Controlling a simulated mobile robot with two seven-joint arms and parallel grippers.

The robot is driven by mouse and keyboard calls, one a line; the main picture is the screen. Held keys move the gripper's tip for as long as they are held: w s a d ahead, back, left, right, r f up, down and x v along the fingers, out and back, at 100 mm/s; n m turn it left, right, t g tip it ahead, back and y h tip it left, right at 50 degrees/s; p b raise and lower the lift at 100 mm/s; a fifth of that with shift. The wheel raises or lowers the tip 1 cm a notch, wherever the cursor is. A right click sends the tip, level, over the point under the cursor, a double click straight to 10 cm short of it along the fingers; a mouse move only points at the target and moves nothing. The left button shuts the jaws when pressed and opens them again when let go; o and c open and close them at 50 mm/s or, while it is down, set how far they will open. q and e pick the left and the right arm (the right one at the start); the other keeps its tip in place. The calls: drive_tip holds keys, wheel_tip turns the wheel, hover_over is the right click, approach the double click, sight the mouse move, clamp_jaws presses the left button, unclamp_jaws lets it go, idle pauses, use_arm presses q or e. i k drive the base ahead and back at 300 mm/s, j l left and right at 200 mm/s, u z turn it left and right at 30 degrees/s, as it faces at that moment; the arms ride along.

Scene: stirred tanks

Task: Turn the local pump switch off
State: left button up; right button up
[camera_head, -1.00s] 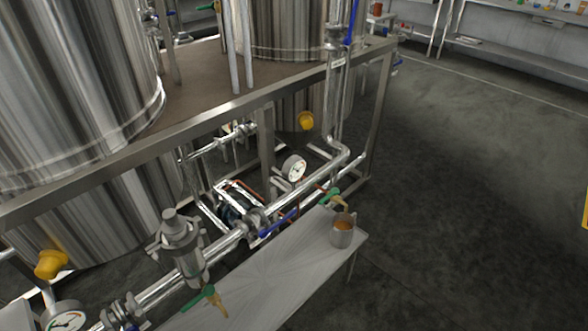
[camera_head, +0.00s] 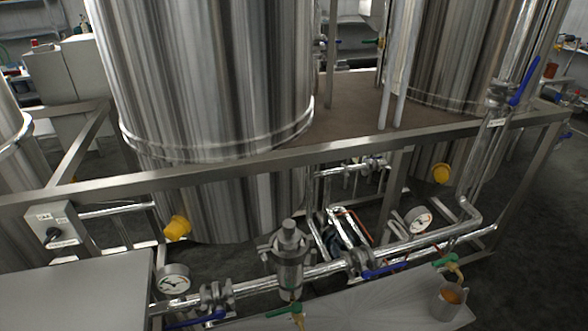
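A small grey switch box (camera_head: 54,229) is mounted on the steel frame at the left of the head view. It has a dark rotary knob (camera_head: 53,234) on its front and small labels above and below the knob. The label text and the knob's exact setting are too small to read. Neither of my grippers is in view.
A steel frame rail (camera_head: 250,161) runs across in front of large steel tanks (camera_head: 205,75). A flat grey surface (camera_head: 75,290) lies below the switch box. Pipes with a gauge (camera_head: 173,281), a blue-handled valve (camera_head: 385,271) and a metal mug (camera_head: 447,300) stand at the front.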

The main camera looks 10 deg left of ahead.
sight(53, 233)
drive_tip(key=u, duration=1.9)
drive_tip(key=k+j+u, duration=0.15)
drive_tip(key=j, duration=0.15)
drive_tip(key=j+u, duration=0.15)
drive_tip(key=j, duration=0.15)
drive_tip(key=i+j+u, duration=0.2)
drive_tip(key=j, duration=0.15)
drive_tip(key=i+j+u, duration=0.25)
drive_tip(key=k+j, duration=0.1)
